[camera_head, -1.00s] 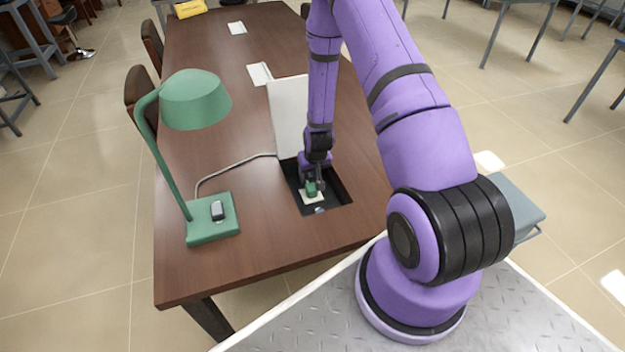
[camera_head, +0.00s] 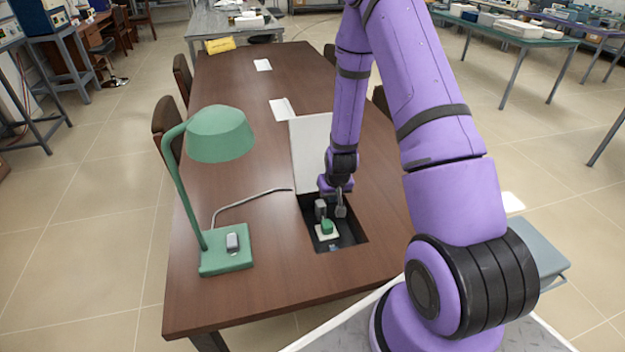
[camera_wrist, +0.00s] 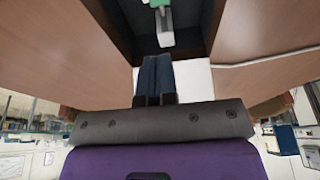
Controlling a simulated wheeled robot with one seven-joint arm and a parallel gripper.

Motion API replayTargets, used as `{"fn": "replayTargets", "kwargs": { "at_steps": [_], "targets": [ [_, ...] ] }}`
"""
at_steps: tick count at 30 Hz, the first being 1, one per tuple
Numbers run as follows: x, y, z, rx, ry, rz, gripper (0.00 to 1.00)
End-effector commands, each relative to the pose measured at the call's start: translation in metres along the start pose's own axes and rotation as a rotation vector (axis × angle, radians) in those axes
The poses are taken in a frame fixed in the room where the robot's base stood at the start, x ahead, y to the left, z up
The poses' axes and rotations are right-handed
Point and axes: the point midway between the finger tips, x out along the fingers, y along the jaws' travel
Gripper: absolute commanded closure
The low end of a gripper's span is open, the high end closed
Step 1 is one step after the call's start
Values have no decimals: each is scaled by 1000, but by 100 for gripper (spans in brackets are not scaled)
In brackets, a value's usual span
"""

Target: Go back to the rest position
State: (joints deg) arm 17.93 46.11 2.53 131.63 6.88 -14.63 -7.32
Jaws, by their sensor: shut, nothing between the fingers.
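My gripper (camera_head: 331,207) hangs over the dark recess in the brown table, a little above a small green piece on a white plate (camera_head: 327,229). In the wrist view its dark fingers (camera_wrist: 157,68) are together with nothing held. A pale block with a green part (camera_wrist: 160,25) shows beyond the fingertips there, apart from them. My purple arm reaches forward from the right and hides part of the table.
The recess (camera_head: 350,232) has a raised white lid (camera_head: 311,155) behind it. A green lamp (camera_head: 225,262) stands left on the brown table (camera_head: 275,255), with a grey cable (camera_head: 250,198) running to the recess. Papers (camera_head: 282,109) and chairs (camera_head: 168,125) are farther back.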

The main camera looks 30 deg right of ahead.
Motion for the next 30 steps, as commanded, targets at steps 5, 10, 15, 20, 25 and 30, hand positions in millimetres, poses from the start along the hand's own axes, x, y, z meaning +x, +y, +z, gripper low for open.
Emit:
{"fn": "replayTargets", "kwargs": {
  "at_steps": [5, 10, 15, 20, 25, 30],
  "targets": [
    [0, 0, 0, 0, 0, 0, 100],
    [-14, -4, -7, -7, 7, -4, 100],
    [-61, -14, -27, -28, 25, -17, 100],
    [-116, -27, -40, -55, 39, -31, 100],
    [-173, -40, -47, -81, 56, -44, 100],
    [-230, -51, -44, -108, 70, -56, 100]
  ]
}}
